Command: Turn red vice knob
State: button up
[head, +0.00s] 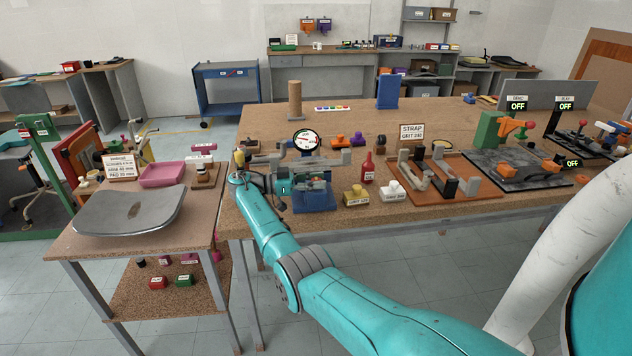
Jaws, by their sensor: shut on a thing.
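A small vice with a blue base (314,202) and grey metal parts on top stands at the front edge of the large brown workbench (345,222). My arm reaches up from the lower right, and my gripper (291,187) points right at the left end of the vice. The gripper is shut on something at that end. The red vice knob itself does not show clearly; my gripper hides that spot.
A dial gauge (306,141) stands behind the vice. A red bottle (368,168), a yellow block (355,195) and a white block (393,191) stand to its right. A brown tray (470,198) lies farther right. A side table with a grey seat shell (130,212) is at left.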

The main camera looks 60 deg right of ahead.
jog(key=shift+s+f+y, duration=0.2)
jog(key=shift+f+y, duration=0.1)
jog(key=shift+f, duration=0.05)
jog(key=o, duration=1.2)
jog(key=shift+a+r, duration=0.1)
jog(key=shift+c, duration=0.2)
jog(key=shift+r, duration=0.1)
jog(key=shift+r, duration=0.15)
jog(key=shift+r, duration=0.3)
notch_tip(320, 180, up, 9)
jog(key=shift+r, duration=0.1)
